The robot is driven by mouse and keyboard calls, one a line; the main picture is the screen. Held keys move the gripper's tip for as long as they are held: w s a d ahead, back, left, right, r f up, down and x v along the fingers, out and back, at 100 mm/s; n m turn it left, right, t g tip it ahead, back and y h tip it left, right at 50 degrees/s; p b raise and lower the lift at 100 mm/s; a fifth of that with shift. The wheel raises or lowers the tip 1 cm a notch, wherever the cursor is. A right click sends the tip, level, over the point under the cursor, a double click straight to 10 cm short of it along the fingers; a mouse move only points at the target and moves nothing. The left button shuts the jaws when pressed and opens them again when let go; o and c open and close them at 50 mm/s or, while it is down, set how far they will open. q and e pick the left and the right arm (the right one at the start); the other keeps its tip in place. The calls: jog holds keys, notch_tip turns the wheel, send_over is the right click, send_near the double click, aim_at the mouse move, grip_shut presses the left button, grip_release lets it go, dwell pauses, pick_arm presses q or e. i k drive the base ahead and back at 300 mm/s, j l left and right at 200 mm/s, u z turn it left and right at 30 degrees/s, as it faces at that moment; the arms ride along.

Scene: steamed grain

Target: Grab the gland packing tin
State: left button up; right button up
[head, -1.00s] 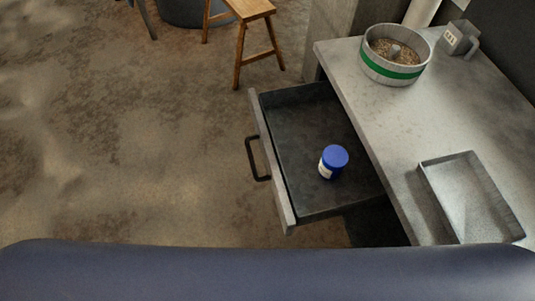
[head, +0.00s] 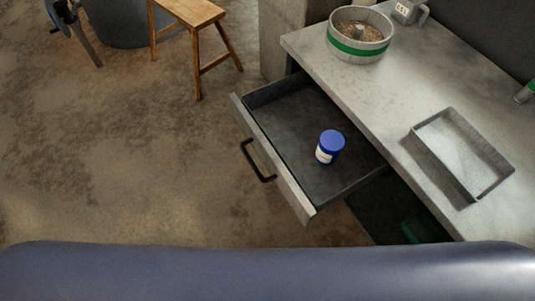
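A small tin (head: 329,147) with a blue lid and a white label stands upright in the open drawer (head: 262,153). I take it to be the gland packing tin, though its label is too small to read. It stands in the right part of the drawer, with bare drawer floor around it. The drawer is pulled out to the left from under the grey worktop. Neither of my grippers is in view.
The worktop (head: 400,100) carries a round green-banded pan (head: 358,48) of grain, a grey jug (head: 408,12) and a shallow metal tray (head: 415,140). A wooden stool (head: 193,14) stands at the back. The floor left of the drawer handle (head: 255,160) is clear.

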aim_at(330, 144)
jog(key=k+l+u, duration=0.4)
jog(key=k, duration=0.2)
jog(key=k+u, duration=0.45)
jog(key=k, duration=0.15)
